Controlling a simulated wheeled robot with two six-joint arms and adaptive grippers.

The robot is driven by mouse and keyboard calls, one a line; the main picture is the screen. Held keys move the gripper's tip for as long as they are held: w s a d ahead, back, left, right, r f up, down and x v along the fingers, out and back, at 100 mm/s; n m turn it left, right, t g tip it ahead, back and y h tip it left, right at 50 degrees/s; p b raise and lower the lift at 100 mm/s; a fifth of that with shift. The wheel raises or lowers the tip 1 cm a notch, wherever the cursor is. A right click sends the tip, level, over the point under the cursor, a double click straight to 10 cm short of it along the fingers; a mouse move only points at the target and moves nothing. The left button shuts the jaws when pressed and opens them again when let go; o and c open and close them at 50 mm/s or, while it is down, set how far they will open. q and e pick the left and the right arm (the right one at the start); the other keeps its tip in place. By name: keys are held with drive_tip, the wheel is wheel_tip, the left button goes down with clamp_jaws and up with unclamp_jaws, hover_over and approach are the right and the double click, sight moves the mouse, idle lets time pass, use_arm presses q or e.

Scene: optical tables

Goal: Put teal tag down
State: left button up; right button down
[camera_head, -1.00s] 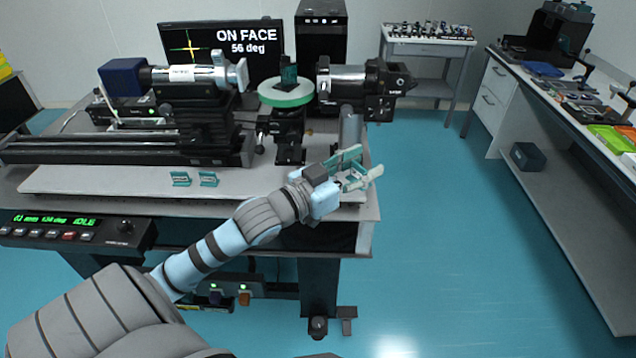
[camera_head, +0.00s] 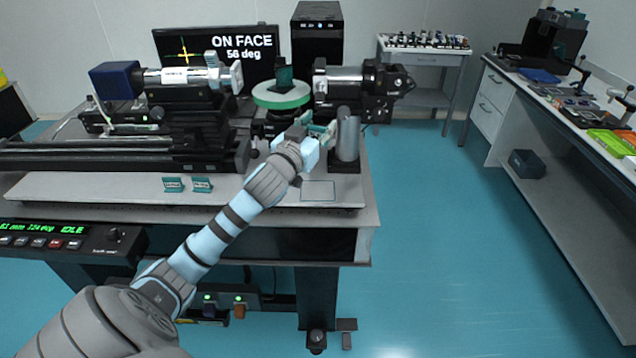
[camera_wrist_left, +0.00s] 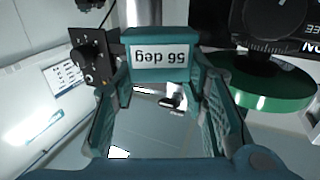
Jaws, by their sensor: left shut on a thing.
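My left gripper (camera_head: 322,132) is shut on a teal tag, held above the table beside the rotary stage. In the left wrist view the teal tag (camera_wrist_left: 160,62) has a white label reading "56 deg", upside down, between the fingertips of the left gripper (camera_wrist_left: 160,75). Two other teal tags (camera_head: 173,185) (camera_head: 202,185) stand on the table's front left part; their labels are too small to read. A thin teal rectangle outline (camera_head: 318,191) lies empty on the front right of the tabletop. My right gripper is not in view.
A grey cylinder post (camera_head: 347,138) stands just right of the gripper. The stage's green-rimmed disc (camera_head: 281,95) is behind it, with optics on both sides. A monitor (camera_head: 217,58) reads "ON FACE 56 deg". The front strip of the optical table (camera_head: 250,192) is mostly clear.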

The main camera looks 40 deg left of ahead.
use_arm(q)
wheel_tip(320, 180, down, 15)
drive_tip(key=b, duration=0.4)
drive_tip(key=shift+s+r, duration=0.1)
drive_tip(key=o, duration=0.9)
drive_tip(key=shift+c, duration=0.2)
drive_tip(key=b+v, duration=0.1)
drive_tip(key=v, duration=1.1)
